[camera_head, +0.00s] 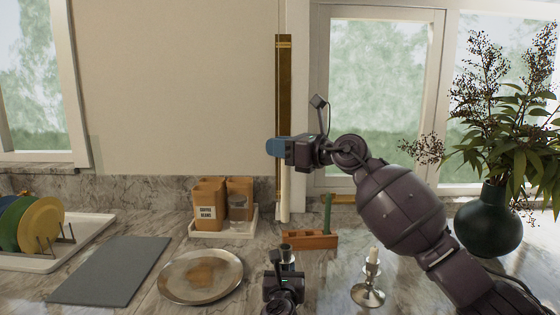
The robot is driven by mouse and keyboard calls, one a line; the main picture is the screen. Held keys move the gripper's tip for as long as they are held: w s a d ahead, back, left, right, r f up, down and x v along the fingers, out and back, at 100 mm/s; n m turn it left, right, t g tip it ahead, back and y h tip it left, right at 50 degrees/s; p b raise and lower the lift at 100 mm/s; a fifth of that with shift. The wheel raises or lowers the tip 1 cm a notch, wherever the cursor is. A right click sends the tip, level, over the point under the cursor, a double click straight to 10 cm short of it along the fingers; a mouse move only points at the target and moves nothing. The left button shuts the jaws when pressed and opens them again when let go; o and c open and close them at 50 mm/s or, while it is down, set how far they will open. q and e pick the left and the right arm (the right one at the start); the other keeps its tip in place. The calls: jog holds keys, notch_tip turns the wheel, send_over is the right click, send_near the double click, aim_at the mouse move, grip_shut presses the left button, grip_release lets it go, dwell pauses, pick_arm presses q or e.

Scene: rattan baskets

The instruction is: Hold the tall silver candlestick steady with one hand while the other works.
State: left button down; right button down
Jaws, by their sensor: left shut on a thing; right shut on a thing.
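My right gripper (279,147) is raised at the centre, its blue fingertips pointing left. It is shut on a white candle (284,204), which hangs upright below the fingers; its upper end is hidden. My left gripper (286,270) is low at the bottom centre, shut on the tall silver candlestick (287,254). Only the candlestick's dark metallic top shows above the gripper; the rest is hidden. The candle's lower end appears above the candlestick's top, with a gap between them in this view.
A shorter silver candlestick (368,294) with a candle stub stands right. A wooden holder (310,239) with a green candle (327,212) stands behind. A round plate (200,277), grey board (112,270), canister tray (222,232) and dish rack (50,250) are left. A vase (488,222) stands far right.

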aim_at(289, 173)
jog(key=shift+m+t+h, duration=0.4)
jog(key=shift+m+t, duration=0.1)
jog(key=shift+t, duration=0.2)
jog(key=shift+d+f, duration=0.1)
jog(key=shift+f, duration=2.85)
jog(key=shift+f, duration=2.1)
jog(key=c, duration=0.9)
grip_release()
jog(key=shift+c, duration=0.2)
jog(key=v, duration=1.2)
